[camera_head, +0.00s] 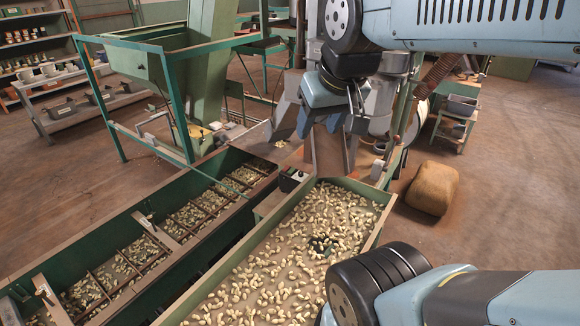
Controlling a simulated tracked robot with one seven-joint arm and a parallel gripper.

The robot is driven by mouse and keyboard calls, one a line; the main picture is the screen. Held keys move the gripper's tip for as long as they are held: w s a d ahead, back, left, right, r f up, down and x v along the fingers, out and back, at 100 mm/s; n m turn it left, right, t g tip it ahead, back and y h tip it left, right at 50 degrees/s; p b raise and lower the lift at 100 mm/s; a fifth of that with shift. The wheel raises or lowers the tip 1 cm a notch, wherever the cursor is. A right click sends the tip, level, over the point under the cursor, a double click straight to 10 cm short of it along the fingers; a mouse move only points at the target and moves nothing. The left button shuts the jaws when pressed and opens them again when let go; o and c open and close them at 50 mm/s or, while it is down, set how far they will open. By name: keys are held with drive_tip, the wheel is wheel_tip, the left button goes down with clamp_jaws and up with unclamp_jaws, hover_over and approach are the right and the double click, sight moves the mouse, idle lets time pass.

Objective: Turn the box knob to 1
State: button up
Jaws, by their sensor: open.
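A small dark box (290,181) sits at the far end of the strip between the two nut troughs. A small pale spot (298,175) on its top may be the knob. Its marks and setting are too small to read. My arm reaches in from the upper right and bends down to a pale blue wrist. My gripper (302,128) hangs below the wrist, above and beyond the box in the picture. It is open, holds nothing that I can see, and appears apart from the box. Its fingers are hard to make out against the grey machinery behind.
A wide trough of nuts (383,205) lies in front, with a dark clump (324,243) among the nuts. A green divided trough (110,222) is at left. A green hopper frame (165,62) stands behind. A brown sack (432,188) lies on open floor at right.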

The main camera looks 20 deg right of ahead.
drive_tip(key=w+d+f+m, duration=0.1)
drive_tip(key=w+d+m, duration=0.25)
drive_tip(key=w, duration=0.95)
drive_tip(key=m+g+h, duration=0.2)
drive_tip(key=m+h, duration=0.1)
drive_tip(key=m, duration=0.3)
hover_over(301, 173)
drive_tip(key=s+a, duration=0.4)
drive_tip(key=a, duration=0.1)
wheel_tip(301, 173, down, 36)
drive_tip(key=x, duration=1.4)
drive_tip(key=shift+s+d, duration=0.35)
drive_tip(key=shift+d, duration=0.05)
clamp_jaws()
